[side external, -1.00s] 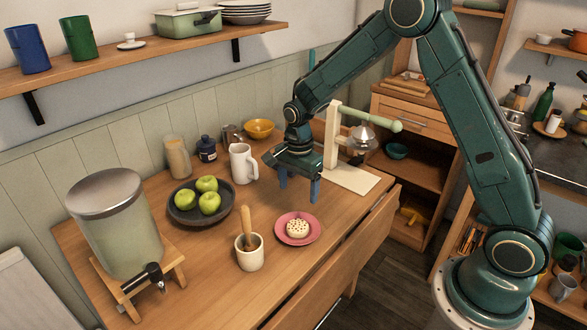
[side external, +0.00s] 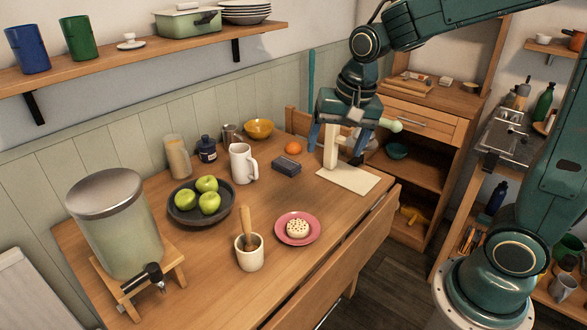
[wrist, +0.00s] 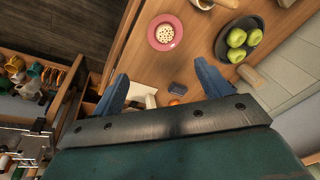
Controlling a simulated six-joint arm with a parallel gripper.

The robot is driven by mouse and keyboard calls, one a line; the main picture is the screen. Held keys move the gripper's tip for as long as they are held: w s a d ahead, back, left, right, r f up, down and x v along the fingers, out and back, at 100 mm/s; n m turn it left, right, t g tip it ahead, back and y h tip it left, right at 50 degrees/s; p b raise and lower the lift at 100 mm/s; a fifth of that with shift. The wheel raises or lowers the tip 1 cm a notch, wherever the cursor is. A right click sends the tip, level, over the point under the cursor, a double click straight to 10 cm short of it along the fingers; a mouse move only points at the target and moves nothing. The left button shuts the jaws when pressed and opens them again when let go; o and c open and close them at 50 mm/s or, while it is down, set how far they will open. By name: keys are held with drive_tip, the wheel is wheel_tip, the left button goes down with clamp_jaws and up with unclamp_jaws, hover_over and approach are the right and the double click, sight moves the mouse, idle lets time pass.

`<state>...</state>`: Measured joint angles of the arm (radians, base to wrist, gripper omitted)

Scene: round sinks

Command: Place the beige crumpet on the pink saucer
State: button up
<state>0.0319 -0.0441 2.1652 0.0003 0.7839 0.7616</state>
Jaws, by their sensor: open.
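The beige crumpet (side external: 298,228), round with dark specks on top, rests on the pink saucer (side external: 283,238) near the table's front edge. In the wrist view the crumpet (wrist: 165,33) also lies within the rim of the saucer (wrist: 155,44).
A mortar with pestle (side external: 249,254) stands left of the saucer. Behind are a dark bowl of green apples (side external: 173,212), a white mug (side external: 242,163), a dark box (side external: 286,167) and an orange (side external: 293,148). A drink dispenser (side external: 115,235) fills the table's left end.

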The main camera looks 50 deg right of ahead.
drive_tip(key=s+a+r+n+t, duration=0.1)
drive_tip(key=s+r+n+t, duration=0.1)
drive_tip(key=s+r+n, duration=0.3)
drive_tip(key=s+n, duration=0.4)
drive_tip(key=s, duration=0.7)
drive_tip(key=shift+s+t, duration=0.2)
drive_tip(key=shift+t, duration=0.2)
